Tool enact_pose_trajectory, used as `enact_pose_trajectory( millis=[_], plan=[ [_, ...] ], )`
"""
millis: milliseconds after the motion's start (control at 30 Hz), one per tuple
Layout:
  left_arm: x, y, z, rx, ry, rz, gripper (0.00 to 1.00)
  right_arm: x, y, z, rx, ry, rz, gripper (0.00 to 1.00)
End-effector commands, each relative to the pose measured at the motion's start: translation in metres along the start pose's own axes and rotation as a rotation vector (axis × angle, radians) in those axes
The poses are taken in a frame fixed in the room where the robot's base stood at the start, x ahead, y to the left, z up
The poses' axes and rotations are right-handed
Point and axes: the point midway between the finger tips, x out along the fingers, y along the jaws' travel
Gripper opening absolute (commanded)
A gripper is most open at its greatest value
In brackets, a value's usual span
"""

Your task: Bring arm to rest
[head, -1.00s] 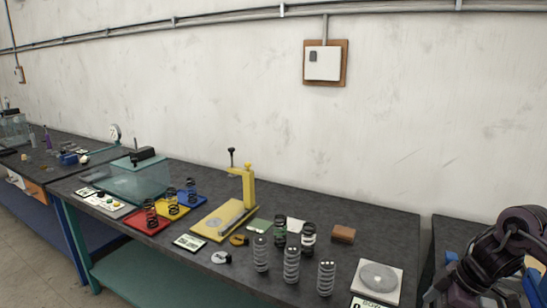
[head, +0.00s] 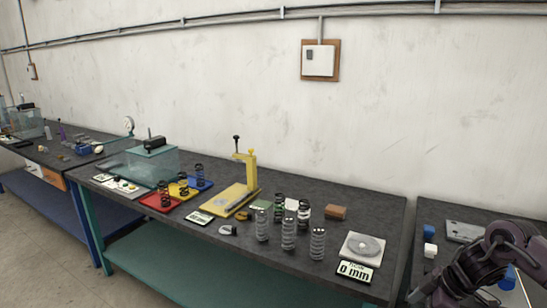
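One of my arms, dark purple-grey (head: 490,262), shows at the lower right, in front of a second bench at the right. Its gripper is not clearly seen, as the arm runs out of the picture's edge. My other arm and its gripper are not in view. On the main bench (head: 370,205) stand several coil springs, among them grey ones at the front (head: 288,234) and a dark one (head: 279,205) behind. A yellow press (head: 250,181) stands near the bench's middle.
Red (head: 161,202), yellow and blue trays hold dark springs. A teal transparent box (head: 152,165) stands behind them. A white scale (head: 362,246) with a "0 mm" display sits at the bench's right end. A gap separates the two benches.

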Motion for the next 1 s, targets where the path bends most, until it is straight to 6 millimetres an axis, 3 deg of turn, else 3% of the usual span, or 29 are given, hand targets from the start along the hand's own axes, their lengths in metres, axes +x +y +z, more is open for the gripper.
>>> enact_pose_trajectory(
  millis=[267,367,467,500,567,700,867,1000],
  plan=[
    [0.0,-0.003,-0.017,0.0,0.025,-0.003,0.36,0.074,0.007,-0.018,0.002,0.12,0.015,0.76],
    [0.0,-0.002,-0.015,-0.001,0.022,-0.003,0.36,0.112,0.008,-0.02,0.023,0.172,0.031,0.76],
    [0.0,-0.001,-0.009,-0.001,0.013,-0.002,0.36,0.162,0.004,-0.015,0.068,0.225,0.056,0.76],
    [0.0,-0.001,-0.006,-0.001,0.01,-0.001,0.36,0.186,-0.001,-0.01,0.098,0.245,0.07,0.76],
    [0.0,-0.001,-0.004,-0.001,0.006,-0.001,0.36,0.226,-0.011,0.005,0.156,0.264,0.096,0.76],
    [0.0,-0.001,-0.003,-0.001,0.004,-0.001,0.36,0.308,-0.051,0.06,0.308,0.248,0.163,0.76],
    [0.0,-0.001,-0.004,-0.001,0.005,-0.001,0.36,0.376,-0.12,0.135,0.465,0.153,0.216,0.76],
    [0.0,-0.001,-0.004,0.0,0.005,-0.001,0.36,0.415,-0.195,0.201,0.58,0.034,0.242,0.76]
  ],
)
